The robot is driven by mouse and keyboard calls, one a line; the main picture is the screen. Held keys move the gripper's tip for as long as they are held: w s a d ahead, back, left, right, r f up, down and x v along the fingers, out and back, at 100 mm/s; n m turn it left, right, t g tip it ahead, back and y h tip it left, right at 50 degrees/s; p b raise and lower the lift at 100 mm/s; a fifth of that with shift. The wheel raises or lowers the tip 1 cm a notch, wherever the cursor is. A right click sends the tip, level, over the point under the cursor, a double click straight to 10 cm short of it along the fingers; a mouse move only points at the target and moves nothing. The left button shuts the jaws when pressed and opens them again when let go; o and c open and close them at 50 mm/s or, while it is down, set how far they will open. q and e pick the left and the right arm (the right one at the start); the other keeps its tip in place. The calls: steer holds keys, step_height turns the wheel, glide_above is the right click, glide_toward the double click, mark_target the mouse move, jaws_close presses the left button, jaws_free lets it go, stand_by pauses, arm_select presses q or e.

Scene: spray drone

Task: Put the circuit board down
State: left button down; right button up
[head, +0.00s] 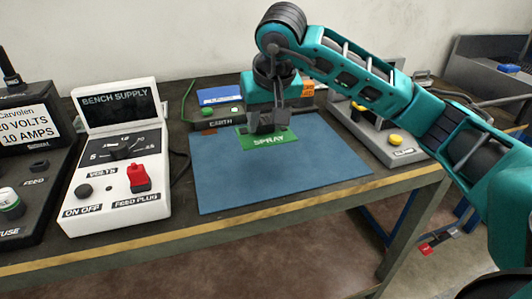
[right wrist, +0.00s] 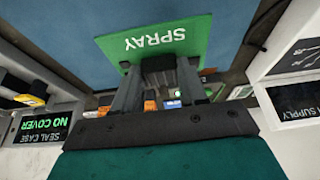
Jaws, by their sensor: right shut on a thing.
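The circuit board is a flat green plate marked SPRAY (head: 269,141), over the far part of the blue mat (head: 265,185) in the head view. It also shows in the right wrist view (right wrist: 185,38), where the blue mat (right wrist: 70,25) lies behind it. My right gripper (head: 268,128) is shut on the board's far edge, with its fingers (right wrist: 158,85) at the board in the right wrist view. I cannot tell whether the board touches the mat. My left gripper is not in view.
A white bench supply (head: 118,160) with a red plug (head: 138,177) stands left of the mat. A grey machine with a yellow button (head: 396,140) stands to the right. A blue item (head: 220,95) lies behind the mat. The mat's near part is clear.

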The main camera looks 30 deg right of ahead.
step_height(320, 180, down, 3)
steer(key=shift+r, duration=0.1)
step_height(320, 180, down, 4)
steer(key=shift+f+b, duration=0.1)
steer(key=shift+b, duration=0.35)
steer(key=shift+f, duration=0.2)
steer(key=shift+f, duration=0.1)
steer(key=o, duration=1.1)
